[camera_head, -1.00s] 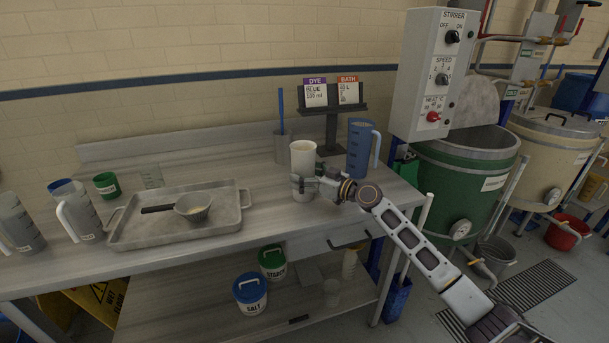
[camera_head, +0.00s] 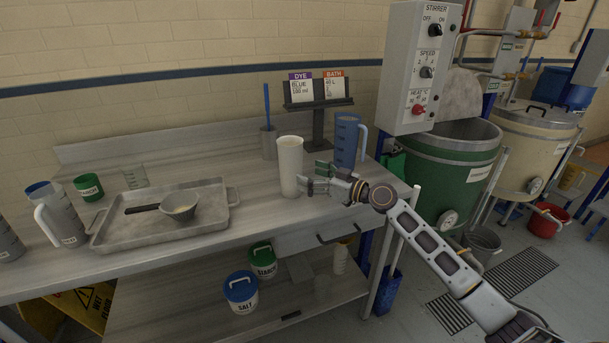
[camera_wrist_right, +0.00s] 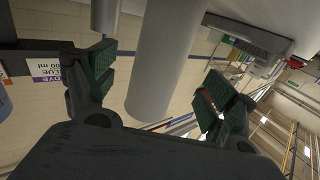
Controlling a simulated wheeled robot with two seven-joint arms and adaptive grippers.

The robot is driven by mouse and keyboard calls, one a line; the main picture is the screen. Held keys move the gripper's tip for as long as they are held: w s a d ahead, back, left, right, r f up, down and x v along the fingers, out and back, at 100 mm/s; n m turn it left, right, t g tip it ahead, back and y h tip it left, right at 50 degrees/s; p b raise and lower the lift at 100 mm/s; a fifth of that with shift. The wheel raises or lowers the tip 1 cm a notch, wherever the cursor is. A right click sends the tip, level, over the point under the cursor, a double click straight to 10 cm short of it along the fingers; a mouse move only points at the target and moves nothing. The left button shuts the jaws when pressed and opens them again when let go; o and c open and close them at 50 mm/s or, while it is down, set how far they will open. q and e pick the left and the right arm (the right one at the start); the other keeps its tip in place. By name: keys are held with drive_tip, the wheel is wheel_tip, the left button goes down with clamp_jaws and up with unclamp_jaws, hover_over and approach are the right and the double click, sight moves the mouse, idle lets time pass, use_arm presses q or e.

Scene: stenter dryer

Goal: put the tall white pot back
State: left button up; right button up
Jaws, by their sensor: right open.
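The tall white pot (camera_head: 290,167) stands upright on the grey metal bench (camera_head: 250,215), just left of the tall blue jug. My right gripper (camera_head: 312,179) is open just to the right of the pot, its fingers pointing at it. A small gap seems to lie between fingertips and pot. In the right wrist view the pot (camera_wrist_right: 165,70) shows as a pale cylinder beyond and between the spread dark-green finger pads of the gripper (camera_wrist_right: 160,88). My left gripper is not in view.
A blue jug (camera_head: 347,140) and the DYE/BATH card stand (camera_head: 319,105) are behind the pot. A cup with a blue stick (camera_head: 268,143) stands back left. A metal tray (camera_head: 215,222) with a strainer (camera_head: 180,206) lies left. The stirrer box (camera_head: 418,70) rises at the right.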

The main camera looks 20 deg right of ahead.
drive_tip(key=shift+v, duration=1.1)
drive_tip(key=shift+s+d, duration=0.2)
drive_tip(key=shift+s, duration=0.1)
drive_tip(key=shift+b+v, duration=0.4)
drive_tip(key=shift+v, duration=0.55)
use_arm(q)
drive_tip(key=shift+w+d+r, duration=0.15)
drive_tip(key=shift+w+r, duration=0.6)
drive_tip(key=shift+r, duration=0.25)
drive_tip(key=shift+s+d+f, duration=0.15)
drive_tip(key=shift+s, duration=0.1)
